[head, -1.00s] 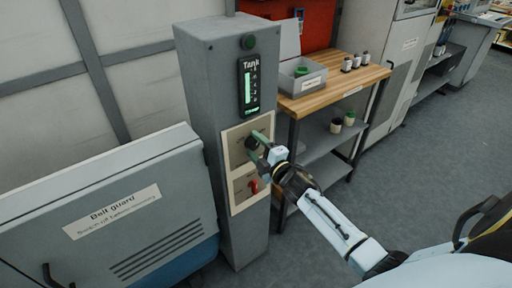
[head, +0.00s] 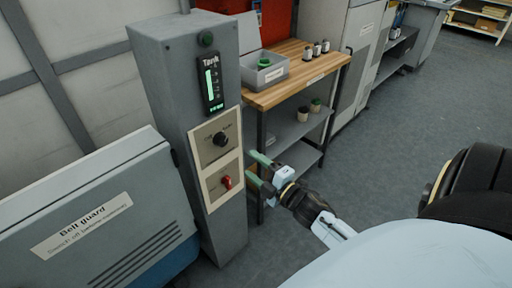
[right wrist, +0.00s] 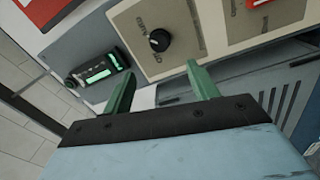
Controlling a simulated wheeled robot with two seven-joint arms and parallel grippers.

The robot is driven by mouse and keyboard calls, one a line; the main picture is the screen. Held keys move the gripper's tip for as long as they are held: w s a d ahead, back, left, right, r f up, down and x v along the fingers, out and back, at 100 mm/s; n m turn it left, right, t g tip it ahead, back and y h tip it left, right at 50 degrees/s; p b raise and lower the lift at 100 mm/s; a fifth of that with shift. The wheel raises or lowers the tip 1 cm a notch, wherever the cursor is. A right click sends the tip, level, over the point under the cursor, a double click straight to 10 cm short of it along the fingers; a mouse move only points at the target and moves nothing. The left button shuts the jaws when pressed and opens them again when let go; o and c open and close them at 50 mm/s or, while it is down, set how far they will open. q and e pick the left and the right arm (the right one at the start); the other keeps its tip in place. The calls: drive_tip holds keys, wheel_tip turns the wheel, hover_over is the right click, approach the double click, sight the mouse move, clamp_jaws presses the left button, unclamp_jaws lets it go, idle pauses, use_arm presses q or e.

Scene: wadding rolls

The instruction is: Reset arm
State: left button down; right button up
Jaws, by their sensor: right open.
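My right gripper (head: 256,170) is open and empty, to the right of the grey control column (head: 176,75) and apart from it. Its two green fingers also show in the right wrist view (right wrist: 162,92), with nothing between them. The column's cream panel carries a black knob (head: 220,139) and, below it, a red switch (head: 226,182). The knob is also in the right wrist view (right wrist: 160,41), beyond the fingers and untouched. A lit green Tank display (head: 211,84) sits above the panel. My left gripper is not in view.
Open grey floor (head: 400,140) lies to the right.

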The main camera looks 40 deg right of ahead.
drive_tip(key=shift+s, duration=0.1)
idle(0.5)
drive_tip(key=s+a+f+m+g+h, duration=0.1)
drive_tip(key=s+f+m+g, duration=0.25)
drive_tip(key=f, duration=0.65)
drive_tip(key=s+a+f+m+g, duration=0.15)
drive_tip(key=s+f, duration=0.35)
drive_tip(key=f, duration=0.5)
drive_tip(key=s+a+f+m+g+h, duration=0.1)
drive_tip(key=s+f+m+g, duration=0.3)
drive_tip(key=f, duration=0.5)
drive_tip(key=s+a+f+m+g, duration=0.1)
drive_tip(key=s+a+f+g, duration=0.1)
drive_tip(key=s+f, duration=0.3)
drive_tip(key=s+a+f+m+g, duration=0.2)
drive_tip(key=s+f+g, duration=0.1)
drive_tip(key=s, duration=0.9)
drive_tip(key=s+a+f+m+g, duration=0.1)
drive_tip(key=s+a+f+g, duration=0.1)
drive_tip(key=s+f, duration=0.4)
drive_tip(key=s+g, duration=0.1)
drive_tip(key=s, duration=0.2)
drive_tip(key=shift+s+f+m+g+y, duration=0.3)
drive_tip(key=shift+s+f+m+y, duration=0.05)
drive_tip(key=shift+m+y, duration=0.05)
drive_tip(key=shift+a, duration=0.1)
